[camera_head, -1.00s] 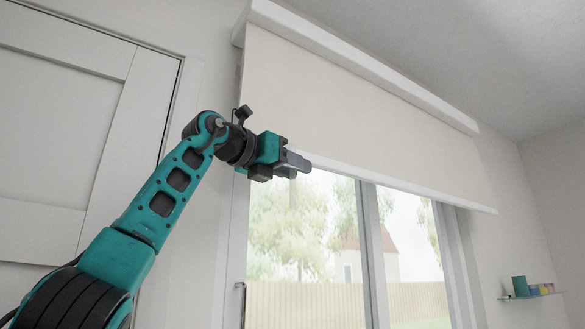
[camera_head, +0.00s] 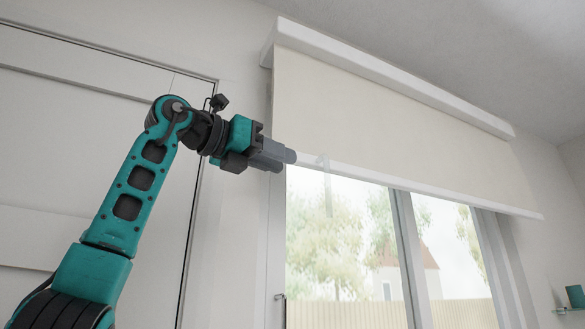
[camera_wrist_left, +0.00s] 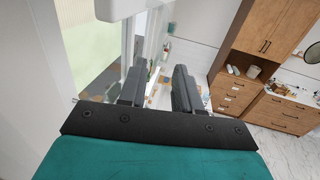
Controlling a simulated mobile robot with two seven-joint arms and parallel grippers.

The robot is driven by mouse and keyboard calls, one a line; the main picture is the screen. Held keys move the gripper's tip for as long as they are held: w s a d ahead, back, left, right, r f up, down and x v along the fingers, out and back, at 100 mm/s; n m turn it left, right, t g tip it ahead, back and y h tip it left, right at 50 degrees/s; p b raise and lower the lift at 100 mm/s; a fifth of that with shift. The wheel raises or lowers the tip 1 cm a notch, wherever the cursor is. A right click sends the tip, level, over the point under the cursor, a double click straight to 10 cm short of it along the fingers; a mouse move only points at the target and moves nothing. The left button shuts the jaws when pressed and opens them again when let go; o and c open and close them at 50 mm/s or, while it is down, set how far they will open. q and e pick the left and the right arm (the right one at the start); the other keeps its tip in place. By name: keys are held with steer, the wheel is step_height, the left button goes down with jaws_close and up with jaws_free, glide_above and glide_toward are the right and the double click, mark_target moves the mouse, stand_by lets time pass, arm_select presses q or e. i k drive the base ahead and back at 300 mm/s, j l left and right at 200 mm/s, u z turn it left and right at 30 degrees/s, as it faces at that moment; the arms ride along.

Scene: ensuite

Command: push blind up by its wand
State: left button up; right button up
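The cream roller blind (camera_head: 400,120) hangs partly lowered over the upper part of the window, with a pale bottom bar (camera_head: 440,201). A thin, pale, see-through strip, perhaps the wand (camera_head: 327,185), hangs near the bar's left end. It is faint. My left gripper (camera_head: 288,156) is level with the bar's left end, left of that strip and apart from it in the picture. In the left wrist view its two dark fingers (camera_wrist_left: 159,88) stand apart with nothing seen between them. My right gripper is in neither view.
A white door (camera_head: 90,160) stands left of the window. The glass doors (camera_head: 345,250) have a handle (camera_head: 280,297) at the left. A small shelf (camera_head: 570,310) is at the far right. The wrist view shows wooden cabinets (camera_wrist_left: 245,90) and a pale floor.

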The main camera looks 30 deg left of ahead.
mark_target(327, 134)
steer(key=j+z, duration=0.45)
steer(key=k+j+z, duration=0.2)
steer(key=j+z, duration=0.2)
steer(key=j, duration=0.2)
